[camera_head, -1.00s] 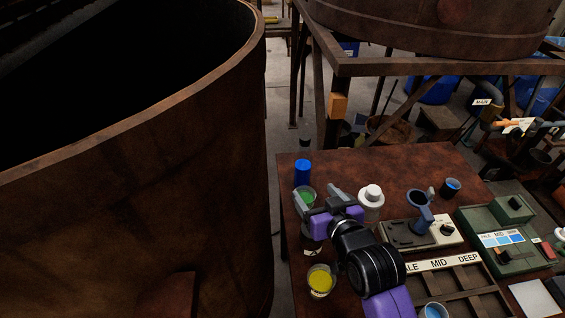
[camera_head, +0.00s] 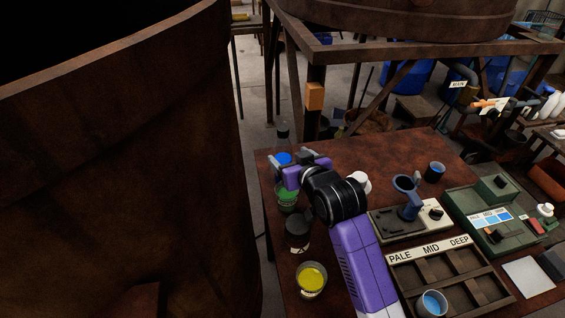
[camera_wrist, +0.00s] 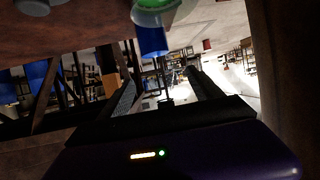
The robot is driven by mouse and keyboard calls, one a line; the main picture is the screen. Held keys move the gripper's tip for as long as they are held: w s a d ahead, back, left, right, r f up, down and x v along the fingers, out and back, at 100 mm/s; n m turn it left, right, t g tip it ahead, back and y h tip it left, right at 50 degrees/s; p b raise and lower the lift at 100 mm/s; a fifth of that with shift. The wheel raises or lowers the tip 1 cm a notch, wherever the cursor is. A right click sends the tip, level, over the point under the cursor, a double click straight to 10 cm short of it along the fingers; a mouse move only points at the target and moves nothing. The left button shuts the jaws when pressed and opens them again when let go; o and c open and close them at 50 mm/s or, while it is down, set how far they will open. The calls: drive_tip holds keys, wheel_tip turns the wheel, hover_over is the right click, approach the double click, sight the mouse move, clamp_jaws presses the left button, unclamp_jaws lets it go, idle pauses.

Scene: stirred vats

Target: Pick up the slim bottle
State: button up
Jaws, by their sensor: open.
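The slim bottle (camera_head: 283,157) stands upright near the far left corner of the brown table.
A green-filled jar (camera_head: 287,197) is under my gripper, with a dark jar (camera_head: 297,234) and a yellow-filled jar (camera_head: 311,279) nearer. A white-capped container (camera_head: 361,182) stands right of my wrist. A large rusty vat (camera_head: 120,180) rises close on the left.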

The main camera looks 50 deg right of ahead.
sight(287, 154)
drive_tip(key=shift+x, duration=3.1)
drive_tip(key=shift+s+d+f, duration=0.1)
drive_tip(key=shift+s, duration=0.05)
clamp_jaws()
